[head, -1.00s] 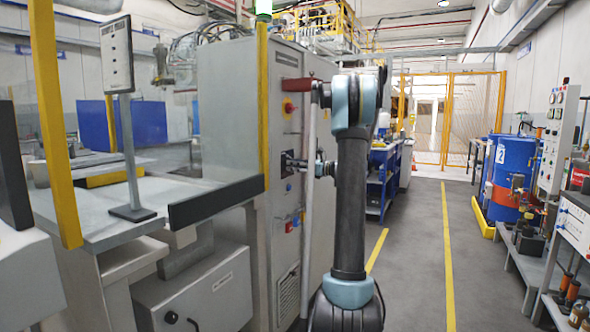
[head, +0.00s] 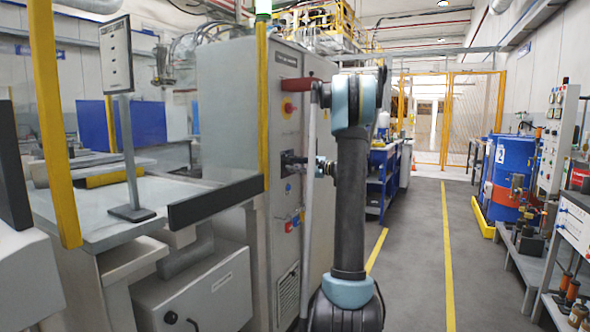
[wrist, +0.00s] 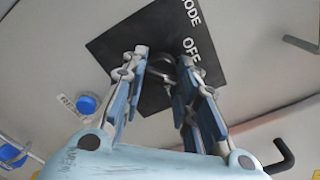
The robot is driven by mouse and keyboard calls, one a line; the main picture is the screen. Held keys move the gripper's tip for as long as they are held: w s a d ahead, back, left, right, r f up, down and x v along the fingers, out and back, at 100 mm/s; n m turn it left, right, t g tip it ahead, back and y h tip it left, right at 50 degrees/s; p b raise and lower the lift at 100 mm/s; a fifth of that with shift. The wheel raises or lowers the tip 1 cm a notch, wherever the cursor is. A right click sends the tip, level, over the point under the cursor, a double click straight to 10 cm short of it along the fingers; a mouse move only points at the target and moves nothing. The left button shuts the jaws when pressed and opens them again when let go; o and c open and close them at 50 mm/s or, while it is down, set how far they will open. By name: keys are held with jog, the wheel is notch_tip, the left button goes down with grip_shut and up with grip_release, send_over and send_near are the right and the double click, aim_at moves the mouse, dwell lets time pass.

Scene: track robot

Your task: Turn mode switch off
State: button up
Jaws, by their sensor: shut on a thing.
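The mode switch is a dark knob (wrist: 166,66) on a black square plate (wrist: 120,42) with white lettering that reads "OFF" and part of "ODE". The plate is on the grey face of the machine cabinet. My gripper (wrist: 160,72) is at the plate, with one finger on each side of the knob, shut on it. The fingers cover much of the knob, so which way it points cannot be told. In the head view my gripper (head: 291,160) reaches left to the cabinet face, and the switch is too small to make out there.
A yellow post (head: 262,110) stands left. The aisle at right is clear.

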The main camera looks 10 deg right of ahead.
jog(key=shift+a+n, duration=0.15)
jog(key=shift+n, duration=4.95)
jog(key=o, duration=1)
jog(key=shift+f, duration=0.1)
jog(key=v, duration=1.2)
